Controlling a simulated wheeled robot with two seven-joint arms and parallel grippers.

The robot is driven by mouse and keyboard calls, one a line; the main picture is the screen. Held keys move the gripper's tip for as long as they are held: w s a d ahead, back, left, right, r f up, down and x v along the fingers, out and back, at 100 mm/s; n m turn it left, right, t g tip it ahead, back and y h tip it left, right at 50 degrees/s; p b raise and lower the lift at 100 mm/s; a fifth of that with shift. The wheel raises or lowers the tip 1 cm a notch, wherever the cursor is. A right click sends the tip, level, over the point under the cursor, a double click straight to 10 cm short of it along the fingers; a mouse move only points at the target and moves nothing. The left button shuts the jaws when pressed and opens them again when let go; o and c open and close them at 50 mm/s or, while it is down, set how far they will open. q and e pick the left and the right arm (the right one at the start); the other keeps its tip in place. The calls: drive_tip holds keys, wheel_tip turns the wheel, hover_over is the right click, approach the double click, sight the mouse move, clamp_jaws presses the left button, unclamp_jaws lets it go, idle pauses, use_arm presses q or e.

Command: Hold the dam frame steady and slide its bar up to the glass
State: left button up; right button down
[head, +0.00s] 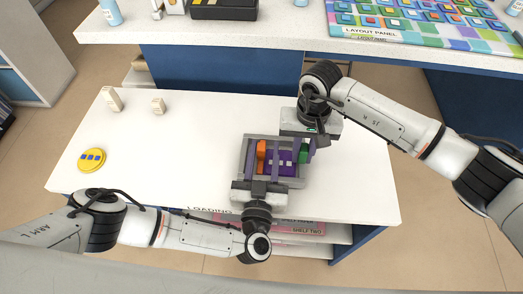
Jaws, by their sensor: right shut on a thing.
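The grey dam frame (246,143) lies on the white table in front of me. Inside it is purple glass (280,168) with small pale squares. An upright orange block (261,150) stands at the frame's left part and a green block (304,153) at its right. My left gripper (262,160) reaches in from the front edge, its fingers apart on either side of the orange block. My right gripper (306,147) comes down from the back right and is shut on the green block. The fingers partly hide the frame and both blocks; I cannot make out the bar's full shape.
A yellow disc (92,159) with blue squares and two small cream blocks (111,99) (158,106) are on the table's left. A back counter holds a colourful layout panel (420,22) and a black tray (224,9). The table is clear at left-middle and right.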

sight(263, 146)
use_arm(q)
drive_tip(key=shift+a+r, duration=0.1)
drive_tip(key=shift+a, duration=0.1)
drive_tip(key=shift+r, duration=2.35)
drive_tip(key=o, duration=0.6)
drive_tip(key=shift+c, duration=0.2)
drive_tip(key=s, duration=1.2)
